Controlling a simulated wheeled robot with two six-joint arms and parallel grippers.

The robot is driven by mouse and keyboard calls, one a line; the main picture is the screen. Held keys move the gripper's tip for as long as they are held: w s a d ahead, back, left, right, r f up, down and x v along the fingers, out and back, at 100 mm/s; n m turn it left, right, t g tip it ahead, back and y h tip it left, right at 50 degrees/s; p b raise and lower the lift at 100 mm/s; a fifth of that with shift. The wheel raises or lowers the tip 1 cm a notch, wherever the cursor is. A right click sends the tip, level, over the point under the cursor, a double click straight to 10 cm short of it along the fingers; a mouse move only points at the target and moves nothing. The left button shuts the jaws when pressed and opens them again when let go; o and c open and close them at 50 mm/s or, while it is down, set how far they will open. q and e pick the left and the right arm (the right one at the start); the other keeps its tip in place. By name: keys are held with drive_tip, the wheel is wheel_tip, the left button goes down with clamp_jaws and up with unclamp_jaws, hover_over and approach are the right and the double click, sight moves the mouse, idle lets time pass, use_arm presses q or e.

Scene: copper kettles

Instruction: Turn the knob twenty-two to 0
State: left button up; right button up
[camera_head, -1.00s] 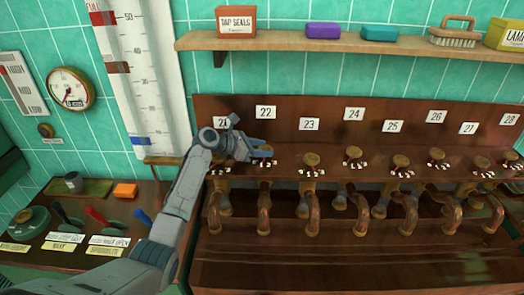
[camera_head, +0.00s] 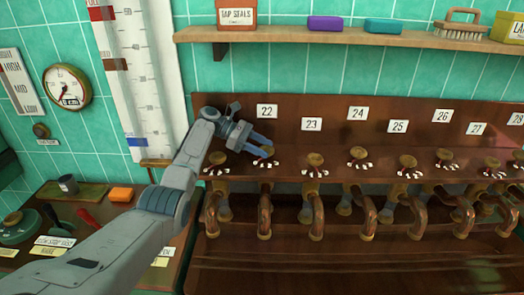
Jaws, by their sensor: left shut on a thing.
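The brass knob twenty-two (camera_head: 268,151) sits on the wooden tap rack below the white label 22 (camera_head: 266,111). My left gripper (camera_head: 263,149) reaches in from the left and is shut on this knob. Its fingers cover part of the knob. Small white marks (camera_head: 266,163) lie around the knob's base, too small to read. The copper tap (camera_head: 264,212) hangs below it. My right gripper is not in view.
Knob twenty-one (camera_head: 217,158) stands close at the left, its label hidden by my arm. Knob twenty-three (camera_head: 315,159) is at the right, with several more knobs beyond. A shelf (camera_head: 330,38) with boxes and a brush runs above.

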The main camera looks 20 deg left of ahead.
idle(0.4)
use_arm(q)
drive_tip(key=o, duration=1)
drive_tip(key=shift+r, duration=0.1)
drive_tip(key=shift+r+b, duration=0.35)
drive_tip(key=shift+b, duration=0.1)
wheel_tip(320, 180, up, 2)
drive_tip(key=shift+s+r+b, duration=0.1)
drive_tip(key=shift+r+b, duration=0.1)
drive_tip(key=shift+b, duration=0.45)
drive_tip(key=s+d+b, duration=0.1)
drive_tip(key=s, duration=0.4)
drive_tip(key=s+d+r+b, duration=0.1)
drive_tip(key=s+d, duration=0.1)
drive_tip(key=s, duration=0.3)
drive_tip(key=s+d+b, duration=0.1)
drive_tip(key=s, duration=0.4)
drive_tip(key=shift+s+d+r+b, duration=0.1)
drive_tip(key=shift+d+r+b, duration=0.2)
drive_tip(key=shift+r, duration=0.05)
drive_tip(key=shift+f, duration=0.1)
